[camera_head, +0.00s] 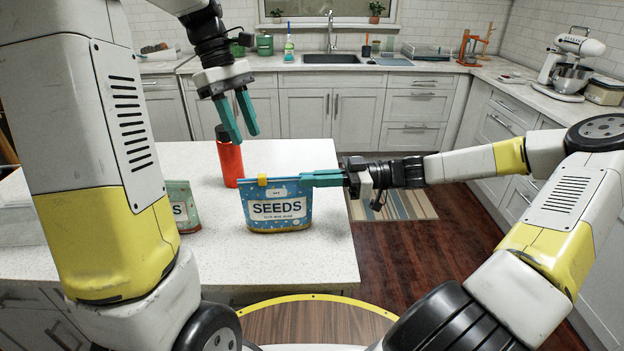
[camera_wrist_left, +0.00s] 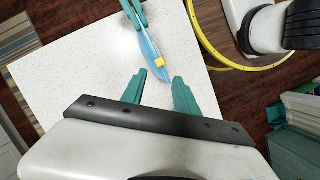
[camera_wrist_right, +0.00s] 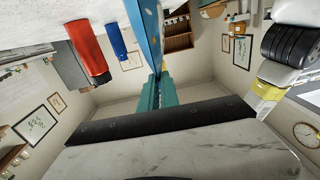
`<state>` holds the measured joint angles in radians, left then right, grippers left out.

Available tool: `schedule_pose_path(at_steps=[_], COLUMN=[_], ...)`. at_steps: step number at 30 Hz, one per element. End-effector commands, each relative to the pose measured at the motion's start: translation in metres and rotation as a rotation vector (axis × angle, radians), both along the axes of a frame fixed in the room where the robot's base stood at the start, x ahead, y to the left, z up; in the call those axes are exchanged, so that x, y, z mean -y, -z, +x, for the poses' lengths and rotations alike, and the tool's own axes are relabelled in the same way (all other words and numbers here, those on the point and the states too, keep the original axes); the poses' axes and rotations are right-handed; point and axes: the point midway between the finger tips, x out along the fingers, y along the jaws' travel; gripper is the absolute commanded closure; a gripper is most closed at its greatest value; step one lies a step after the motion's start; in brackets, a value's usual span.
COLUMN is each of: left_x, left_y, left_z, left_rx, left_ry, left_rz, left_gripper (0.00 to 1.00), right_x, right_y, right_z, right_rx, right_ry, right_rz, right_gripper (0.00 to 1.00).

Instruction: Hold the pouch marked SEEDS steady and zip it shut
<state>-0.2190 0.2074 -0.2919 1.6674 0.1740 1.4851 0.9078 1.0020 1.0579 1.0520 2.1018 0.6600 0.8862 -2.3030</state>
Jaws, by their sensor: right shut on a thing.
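The blue pouch marked SEEDS (camera_head: 278,208) stands upright on the white counter in the head view. Its yellow zip slider (camera_head: 262,180) sits near the left end of the top edge. My right gripper (camera_head: 310,178) is shut on the pouch's upper right corner; in the right wrist view the pouch (camera_wrist_right: 148,28) rises from between its fingers (camera_wrist_right: 156,90). My left gripper (camera_head: 240,136) is open and empty, above and behind the pouch, a little left. In the left wrist view the slider (camera_wrist_left: 159,62) lies beyond the open fingers (camera_wrist_left: 160,82).
A red bottle with a dark cap (camera_head: 230,160) stands close behind the pouch, below my left gripper. A green pouch (camera_head: 181,205) stands to the left, partly hidden by my left arm. The white counter (camera_head: 315,250) is clear in front of the SEEDS pouch.

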Motion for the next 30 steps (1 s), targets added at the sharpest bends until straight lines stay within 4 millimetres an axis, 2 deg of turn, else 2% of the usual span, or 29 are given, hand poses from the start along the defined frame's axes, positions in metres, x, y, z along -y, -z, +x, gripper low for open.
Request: schedule_pose_path(at_steps=[4,10,24,30], left_x=[0.000,0.006,0.031,0.034], left_y=[0.000,-0.003,-0.025,-0.025], left_z=[0.000,-0.004,-0.022,-0.023], left_rx=[0.000,-0.006,0.067,0.092], left_ry=[0.000,-0.069,-0.581,-0.668], left_rz=[0.000,0.053,0.320,0.344], left_gripper=[0.60,0.60,0.60,0.60], right_x=[0.000,0.000,0.000,0.000], right_y=[0.000,0.000,0.001,0.000], right_z=[0.000,0.000,0.000,0.000], right_rx=[-0.001,-0.001,-0.001,-0.001], right_ry=[0.000,0.000,0.000,0.000], right_rz=[-0.001,-0.001,-0.001,-0.001], right_gripper=[1.00,1.00,1.00,1.00])
